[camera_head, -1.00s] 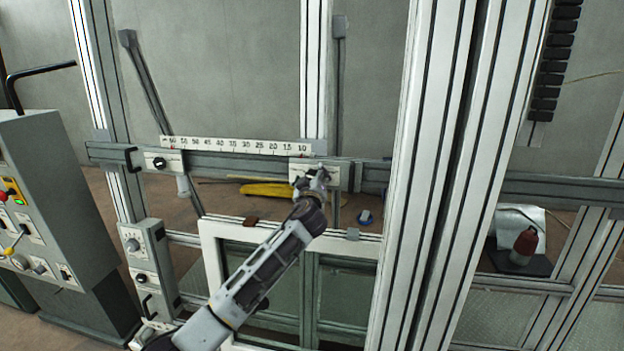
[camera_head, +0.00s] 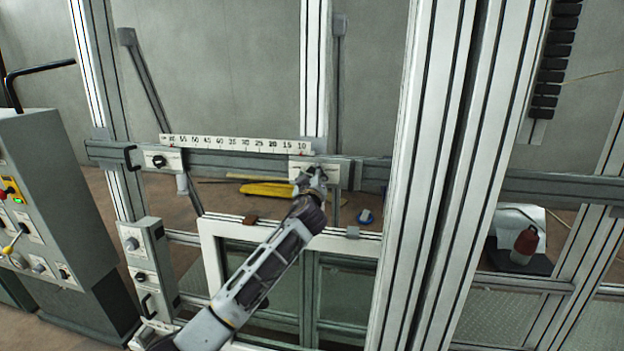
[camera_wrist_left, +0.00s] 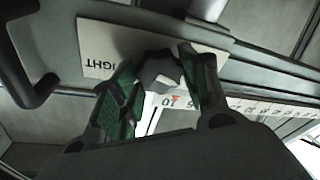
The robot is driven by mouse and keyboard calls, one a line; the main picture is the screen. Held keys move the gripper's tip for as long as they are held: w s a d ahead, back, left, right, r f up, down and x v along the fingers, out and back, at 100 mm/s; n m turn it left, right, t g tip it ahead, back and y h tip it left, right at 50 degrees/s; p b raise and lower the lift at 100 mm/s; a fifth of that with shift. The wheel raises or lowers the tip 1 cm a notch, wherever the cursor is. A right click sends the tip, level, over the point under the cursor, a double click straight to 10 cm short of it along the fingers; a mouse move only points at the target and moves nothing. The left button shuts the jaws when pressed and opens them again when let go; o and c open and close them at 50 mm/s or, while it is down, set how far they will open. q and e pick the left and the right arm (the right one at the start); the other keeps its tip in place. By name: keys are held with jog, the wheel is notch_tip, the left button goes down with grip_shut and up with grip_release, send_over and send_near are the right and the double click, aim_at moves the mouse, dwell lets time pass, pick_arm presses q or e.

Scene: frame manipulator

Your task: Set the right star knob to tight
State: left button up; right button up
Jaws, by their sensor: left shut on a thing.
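The right star knob (camera_wrist_left: 158,72) is a dark lobed knob on a white label plate that reads "...IGHT" in the left wrist view. The plate (camera_head: 300,163) sits at the right end of the ruler on the grey rail in the head view. My left gripper (camera_head: 318,172) covers the knob there. In the left wrist view my left gripper (camera_wrist_left: 153,80) has its green-padded fingers on both sides of the knob, shut on it. The left star knob (camera_head: 159,162) is black on its own white plate. My right gripper is not in view.
A white ruler (camera_head: 236,145) runs along the rail (camera_head: 230,165). A black handle (camera_wrist_left: 25,75) stands beside the label plate. A thick aluminium post (camera_head: 425,180) rises right of my arm. A control cabinet (camera_head: 50,190) stands at left.

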pick_arm(q)
jog(key=shift+f+m+b, duration=0.2)
jog(key=shift+m+b, duration=1)
jog(key=shift+b, duration=0.45)
jog(key=shift+m+t+h+b, duration=0.3)
jog(key=shift+m, duration=1.2)
jog(key=m+h+p, duration=0.1)
jog(key=m, duration=0.3)
jog(key=shift+r+m, duration=0.1)
jog(key=shift+m, duration=0.2)
jog(key=m+p, duration=0.1)
jog(key=m, duration=0.1)
jog(key=m+h+p, duration=0.1)
jog(key=m, duration=0.1)
jog(key=shift+m+h+p, duration=0.3)
jog(key=shift+m+p, duration=0.1)
jog(key=m+p, duration=0.1)
jog(key=m, duration=0.2)
jog(key=shift+h, duration=0.3)
jog(key=m+g+h, duration=0.1)
jog(key=m, duration=0.2)
jog(key=shift+a, duration=0.1)
jog(key=shift+f+m+g, duration=0.1)
jog(key=shift+m+g, duration=0.45)
jog(key=shift+m, duration=2.5)
jog(key=shift+f+m+g, duration=0.1)
jog(key=shift+m+g, duration=0.45)
jog(key=shift+m, duration=2.5)
